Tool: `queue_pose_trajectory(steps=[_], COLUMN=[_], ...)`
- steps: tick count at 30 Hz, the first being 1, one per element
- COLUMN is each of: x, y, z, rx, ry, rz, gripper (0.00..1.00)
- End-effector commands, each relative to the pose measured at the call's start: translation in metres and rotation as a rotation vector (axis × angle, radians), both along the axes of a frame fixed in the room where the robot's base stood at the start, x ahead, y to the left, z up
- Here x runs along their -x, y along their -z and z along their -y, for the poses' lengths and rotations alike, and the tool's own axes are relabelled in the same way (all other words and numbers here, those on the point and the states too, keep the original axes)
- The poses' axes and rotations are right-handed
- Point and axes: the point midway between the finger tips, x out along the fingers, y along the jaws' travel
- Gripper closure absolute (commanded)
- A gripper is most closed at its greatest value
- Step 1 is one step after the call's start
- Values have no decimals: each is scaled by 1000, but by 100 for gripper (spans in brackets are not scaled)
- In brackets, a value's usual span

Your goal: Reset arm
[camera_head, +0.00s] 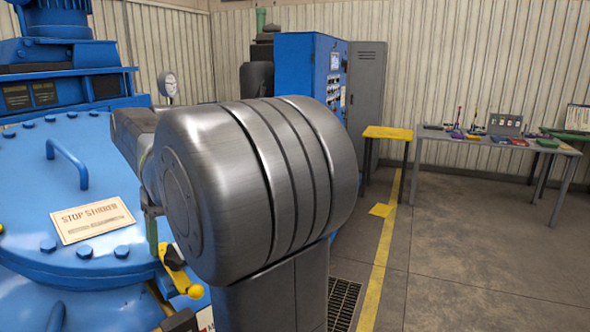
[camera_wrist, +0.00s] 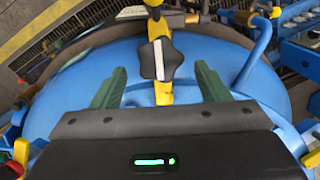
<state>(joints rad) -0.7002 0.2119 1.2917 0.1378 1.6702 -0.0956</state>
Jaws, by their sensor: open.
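My arm fills the middle of the head view; the large grey metal joint there is mine and hides much behind it. A black star-shaped knob (camera_wrist: 160,60) on a yellow lever sits just beyond and between the fingers. Whether the fingers touch anything cannot be told.
A blue cabinet (camera_head: 300,68) and a grey locker (camera_head: 366,85) stand at the back. A small yellow table (camera_head: 388,132) and a long grey workbench (camera_head: 480,139) with several items stand along the wall. The floor (camera_head: 480,240) at the right is clear.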

Motion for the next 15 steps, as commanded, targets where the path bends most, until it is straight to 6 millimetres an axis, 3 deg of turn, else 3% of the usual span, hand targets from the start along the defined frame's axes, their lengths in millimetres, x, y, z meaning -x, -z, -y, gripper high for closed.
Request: queue_pose_trajectory(steps=[6, 15], x=[-6, -11], y=[-44, -93], z=[3, 8], rx=[-3, -2], ry=[2, 1], rz=[3, 2], gripper=[31, 31])
